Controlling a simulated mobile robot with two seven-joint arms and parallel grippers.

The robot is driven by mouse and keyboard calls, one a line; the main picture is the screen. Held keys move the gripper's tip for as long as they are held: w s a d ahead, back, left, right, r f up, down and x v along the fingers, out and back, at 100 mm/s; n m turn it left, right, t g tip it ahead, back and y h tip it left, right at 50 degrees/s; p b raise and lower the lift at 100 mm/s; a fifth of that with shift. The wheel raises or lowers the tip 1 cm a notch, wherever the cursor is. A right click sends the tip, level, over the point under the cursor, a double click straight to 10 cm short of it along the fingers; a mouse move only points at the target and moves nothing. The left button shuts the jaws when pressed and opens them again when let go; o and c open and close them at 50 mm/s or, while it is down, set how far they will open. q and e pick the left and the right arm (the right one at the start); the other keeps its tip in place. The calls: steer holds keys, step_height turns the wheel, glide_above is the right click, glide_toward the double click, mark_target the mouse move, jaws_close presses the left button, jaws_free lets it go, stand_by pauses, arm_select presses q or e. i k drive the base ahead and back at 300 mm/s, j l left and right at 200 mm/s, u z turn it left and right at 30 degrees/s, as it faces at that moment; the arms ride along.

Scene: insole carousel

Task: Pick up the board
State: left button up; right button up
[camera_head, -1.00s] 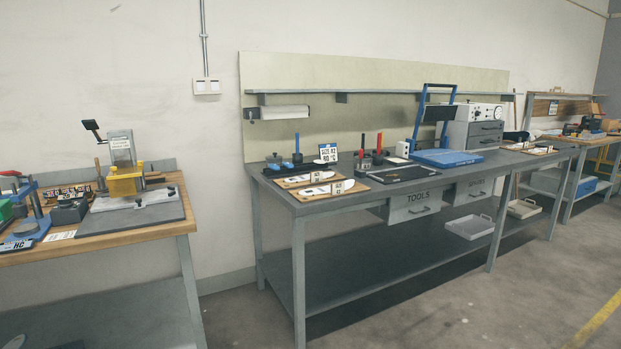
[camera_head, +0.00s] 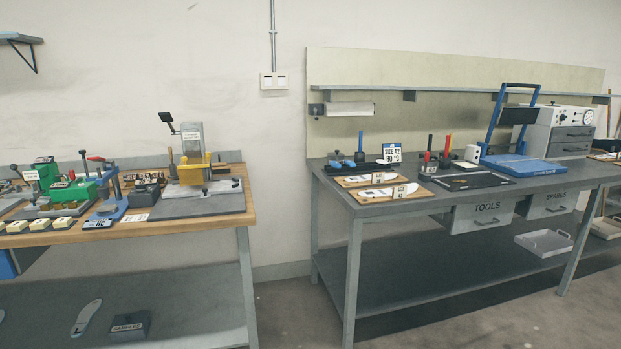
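Two small wooden boards lie on the left end of the grey workbench (camera_head: 420,205). The rear board (camera_head: 350,182) and the front board (camera_head: 365,198) each carry a white insole and a small label. I cannot tell which board the task means. A sign reading "SIZE 42 80 °C" (camera_head: 392,153) stands behind them. Neither of my grippers is in view.
A blue press (camera_head: 525,165) and a grey control box (camera_head: 568,135) stand further right on the bench. A wooden-topped table (camera_head: 130,232) with a yellow clamp fixture (camera_head: 193,172) and green machine (camera_head: 70,190) is at left. Floor (camera_head: 290,310) shows between the tables.

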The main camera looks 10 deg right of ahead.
mark_target(378, 177)
steer(key=i+l+u, duration=0.2)
steer(key=l+u, duration=0.2)
steer(key=l, duration=0.25)
steer(key=i+l+u, duration=0.1)
steer(key=l+u, duration=0.3)
steer(key=l, duration=0.25)
steer(key=l+u, duration=0.4)
steer(key=l, duration=0.3)
